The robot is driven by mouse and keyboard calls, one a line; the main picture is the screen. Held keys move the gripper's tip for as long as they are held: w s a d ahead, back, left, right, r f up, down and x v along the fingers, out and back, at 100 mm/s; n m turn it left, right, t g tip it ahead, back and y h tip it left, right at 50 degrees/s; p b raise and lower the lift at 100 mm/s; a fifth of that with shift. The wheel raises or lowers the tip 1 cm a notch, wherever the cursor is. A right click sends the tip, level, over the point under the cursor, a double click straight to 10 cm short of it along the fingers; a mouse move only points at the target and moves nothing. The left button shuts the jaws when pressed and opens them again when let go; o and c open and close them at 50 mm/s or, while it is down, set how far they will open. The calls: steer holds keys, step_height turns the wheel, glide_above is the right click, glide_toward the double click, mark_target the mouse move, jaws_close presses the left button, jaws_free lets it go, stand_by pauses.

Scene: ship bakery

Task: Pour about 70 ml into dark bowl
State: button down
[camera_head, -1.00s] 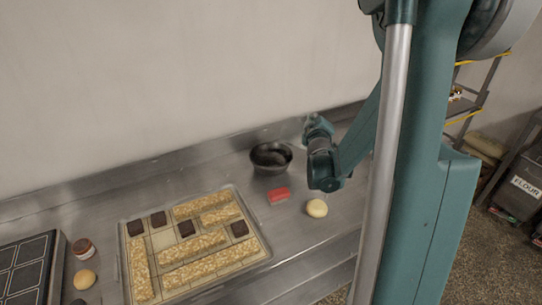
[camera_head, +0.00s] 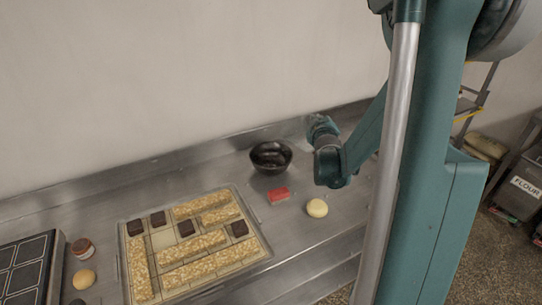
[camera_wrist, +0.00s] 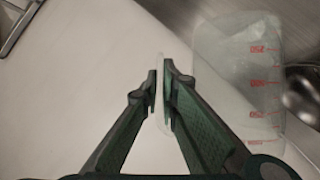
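The dark bowl (camera_head: 271,165) stands on the steel counter near the wall, left of my wrist in the camera_head view. My gripper (camera_wrist: 163,88) is closed around the thin, pale upright handle (camera_wrist: 160,62) of a clear measuring jug (camera_wrist: 240,70). The jug has red graduation marks and fills the right of the wrist view. Its liquid level is too faint to read. In the camera_head view the jug is hardly visible by my wrist. A shiny dark round shape at the wrist view's right edge may be the bowl.
A red block (camera_head: 278,195) and a pale round bun (camera_head: 317,208) lie in front of the bowl. A tray (camera_head: 262,240) of oat bars and dark squares is at front left.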

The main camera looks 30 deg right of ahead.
steer(key=shift+s+d+f+m+y+b, duration=0.15)
steer(key=shift+d+f+m+b, duration=0.2)
steer(key=shift+f, duration=0.25)
steer(key=shift+d+f+m+y+b, duration=0.15)
steer(key=shift+d+f+m+b, duration=0.15)
steer(key=shift+f, duration=0.25)
steer(key=shift+s+d+f+m+y+b, duration=0.15)
steer(key=shift+d+f+m+y+b, duration=0.2)
steer(key=shift+d+f+m, duration=0.45)
steer(key=shift+s+d+f+m+y+b, duration=0.1)
steer(key=shift+d+f+m+y+b, duration=0.45)
steer(key=shift+f+b, duration=0.9)
steer(key=shift+s+d+f+m+y+b, duration=0.1)
steer(key=shift+d+f+m+y+b, duration=0.45)
steer(key=shift+f, duration=1.45)
steer(key=shift+s+d+f+m+y+b, duration=0.1)
steer(key=shift+d+f+m+y+b, duration=0.35)
steer(key=shift+f+b, duration=1.1)
steer(key=shift+f, duration=0.15)
steer(key=shift+s+d, duration=0.1)
